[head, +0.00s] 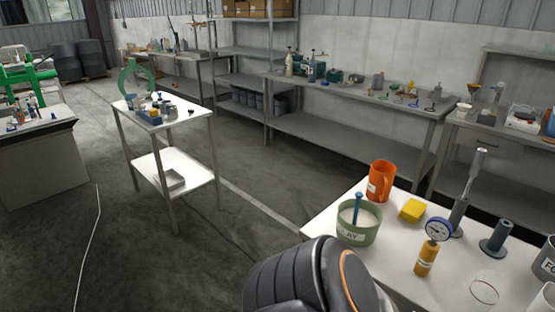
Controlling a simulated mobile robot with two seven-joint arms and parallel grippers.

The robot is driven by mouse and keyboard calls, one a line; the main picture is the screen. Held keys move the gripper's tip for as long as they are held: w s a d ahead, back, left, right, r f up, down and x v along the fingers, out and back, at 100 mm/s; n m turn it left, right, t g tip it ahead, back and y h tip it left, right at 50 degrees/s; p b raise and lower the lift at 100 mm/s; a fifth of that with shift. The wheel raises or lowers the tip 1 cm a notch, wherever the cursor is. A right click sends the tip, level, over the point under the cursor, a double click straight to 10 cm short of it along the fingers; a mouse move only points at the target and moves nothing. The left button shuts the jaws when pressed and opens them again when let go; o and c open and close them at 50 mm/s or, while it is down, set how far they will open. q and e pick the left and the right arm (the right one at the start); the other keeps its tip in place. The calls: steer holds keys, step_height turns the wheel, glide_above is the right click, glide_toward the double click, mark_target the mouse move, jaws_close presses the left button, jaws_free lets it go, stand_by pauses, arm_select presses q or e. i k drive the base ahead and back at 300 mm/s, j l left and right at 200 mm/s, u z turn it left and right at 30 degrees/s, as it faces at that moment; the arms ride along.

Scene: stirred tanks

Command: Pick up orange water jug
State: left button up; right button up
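An orange jug (380,181) with a handle on its right side and a pale label stands upright on the white table at the lower right. It is just behind a green pot (358,222) that holds pale contents and a blue stick; the pot hides a little of its lower left. A dark rounded arm link of mine fills the bottom middle, in front of the pot. Neither of my grippers shows, so nothing is seen touching the jug.
On the white table (398,267), a yellow block (412,210) sits right of the jug, with a gauge (439,229) on an orange body and a grey flanged post (496,238) farther right. A small white cart (186,133) stands left. The floor between is clear except for thin cables.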

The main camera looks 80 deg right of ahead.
mark_target(381, 185)
steer(key=z, duration=3.35)
steer(key=i+j+u, duration=0.2)
steer(key=j+u, duration=0.2)
steer(key=i+j+u, duration=0.95)
steer(key=u, duration=0.15)
steer(key=i+j+z, duration=0.1)
steer(key=i, duration=0.3)
steer(key=i+j+z, duration=0.15)
steer(key=i, duration=0.2)
steer(key=i+j+z, duration=0.1)
steer(key=i, duration=0.3)
steer(key=i+z, duration=0.2)
steer(key=z, duration=0.25)
steer(key=i+z, duration=0.2)
steer(key=z, duration=0.25)
steer(key=i+j+z, duration=0.15)
steer(key=z, duration=0.3)
steer(key=i, duration=0.05)
